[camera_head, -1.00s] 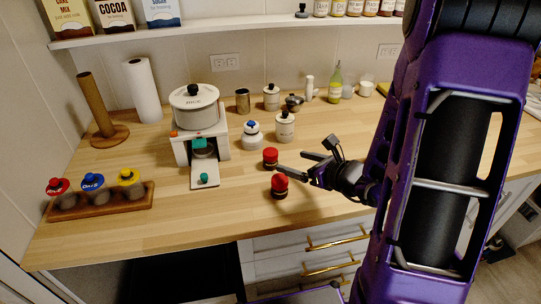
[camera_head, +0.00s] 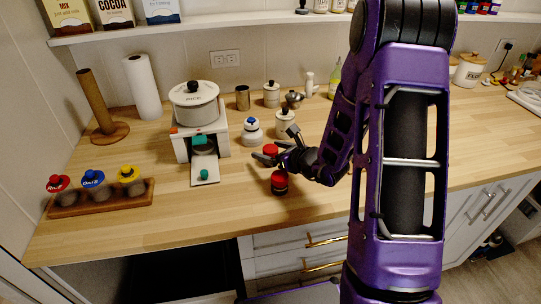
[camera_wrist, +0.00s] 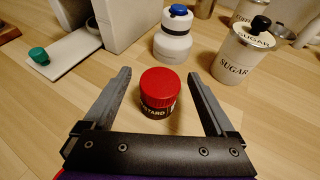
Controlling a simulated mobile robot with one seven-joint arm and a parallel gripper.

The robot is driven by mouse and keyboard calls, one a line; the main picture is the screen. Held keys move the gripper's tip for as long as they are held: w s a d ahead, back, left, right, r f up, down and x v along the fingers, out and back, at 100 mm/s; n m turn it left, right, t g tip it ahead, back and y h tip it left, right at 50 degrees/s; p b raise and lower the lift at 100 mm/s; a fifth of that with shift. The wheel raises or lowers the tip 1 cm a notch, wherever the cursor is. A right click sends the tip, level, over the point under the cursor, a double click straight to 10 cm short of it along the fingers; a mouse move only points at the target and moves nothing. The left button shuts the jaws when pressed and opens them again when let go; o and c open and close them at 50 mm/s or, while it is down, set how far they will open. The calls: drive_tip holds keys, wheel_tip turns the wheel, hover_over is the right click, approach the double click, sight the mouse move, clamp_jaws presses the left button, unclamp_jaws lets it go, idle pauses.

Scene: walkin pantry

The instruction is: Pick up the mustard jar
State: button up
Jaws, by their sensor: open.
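The mustard jar (camera_wrist: 159,91) has a red lid and a dark body with a partly visible label ending in "STARD". It stands upright on the wooden counter. My gripper (camera_wrist: 160,74) is open, with one finger on each side of the jar in the wrist view and a gap on both sides. In the head view the jar (camera_head: 271,149) shows between the fingers of my gripper (camera_head: 268,151), partly hidden by them. A second red-lidded jar (camera_head: 279,183) stands nearer the counter's front edge, outside the wrist view.
A white bottle with a blue cap (camera_wrist: 173,35) and a sugar canister (camera_wrist: 239,55) stand behind the jar. A white stand with a pot (camera_head: 195,105) is to the left. A wooden rack (camera_head: 102,198) holds several jars. The front counter left of the second jar is clear.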

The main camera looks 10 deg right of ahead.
drive_tip(key=c, duration=1.4)
drive_tip(key=shift+r, duration=0.1)
